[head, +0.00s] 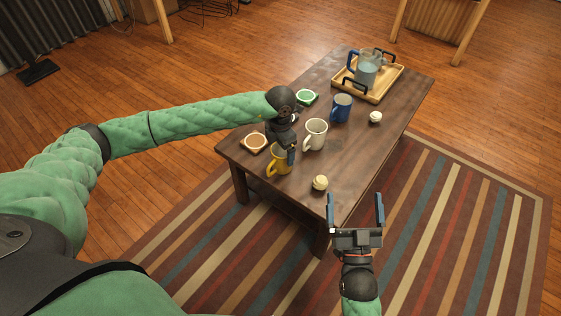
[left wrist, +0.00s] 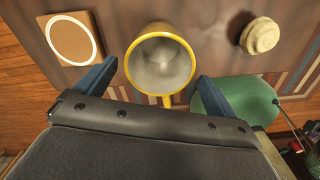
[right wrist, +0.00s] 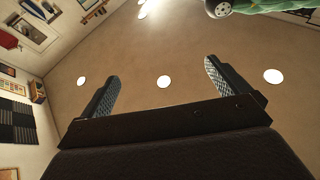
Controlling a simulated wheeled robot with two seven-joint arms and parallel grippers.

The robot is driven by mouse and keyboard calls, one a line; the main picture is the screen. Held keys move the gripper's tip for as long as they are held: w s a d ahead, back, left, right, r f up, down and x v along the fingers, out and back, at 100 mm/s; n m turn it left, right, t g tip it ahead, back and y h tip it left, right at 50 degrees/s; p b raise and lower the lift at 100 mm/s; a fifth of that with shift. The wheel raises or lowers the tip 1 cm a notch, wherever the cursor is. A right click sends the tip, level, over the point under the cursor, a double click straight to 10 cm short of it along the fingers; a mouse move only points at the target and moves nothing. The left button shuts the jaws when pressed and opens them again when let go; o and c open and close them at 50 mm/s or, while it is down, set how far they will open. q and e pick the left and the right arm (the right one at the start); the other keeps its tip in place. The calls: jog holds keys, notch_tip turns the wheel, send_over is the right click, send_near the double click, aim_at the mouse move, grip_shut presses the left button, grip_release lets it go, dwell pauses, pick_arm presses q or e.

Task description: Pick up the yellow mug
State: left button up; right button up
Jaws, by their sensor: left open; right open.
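The yellow mug (head: 279,160) stands upright near the front left part of the dark wooden table, its handle toward the lower left. In the left wrist view the yellow mug (left wrist: 160,60) shows its pale, empty inside, with its rim just beyond and between my fingertips. My left gripper (head: 290,155) is open at the mug in the head view; its fingers (left wrist: 153,75) lie to either side of the mug in the left wrist view. I cannot tell whether they touch it. My right gripper (head: 356,205) is open and empty, off the table's near end; its fingers (right wrist: 160,82) point at the ceiling.
A white mug (head: 315,134) stands close right of the yellow one, with a blue mug (head: 341,108) behind. A wooden tray (head: 385,92) holds a pitcher (head: 367,70).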

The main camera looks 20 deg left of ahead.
aim_at(280, 154)
pick_arm(q)
jog(key=shift+w+a+f, duration=0.1)
jog(key=shift+f, duration=1.65)
pick_arm(e)
jog(key=r, duration=0.1)
jog(key=r+t, duration=0.1)
jog(key=r, duration=0.2)
jog(key=shift+s+d, duration=0.2)
jog(key=shift+s, duration=0.15)
pick_arm(q)
jog(key=shift+c, duration=0.2)
jog(key=c, duration=1.2)
jog(key=shift+o, duration=0.2)
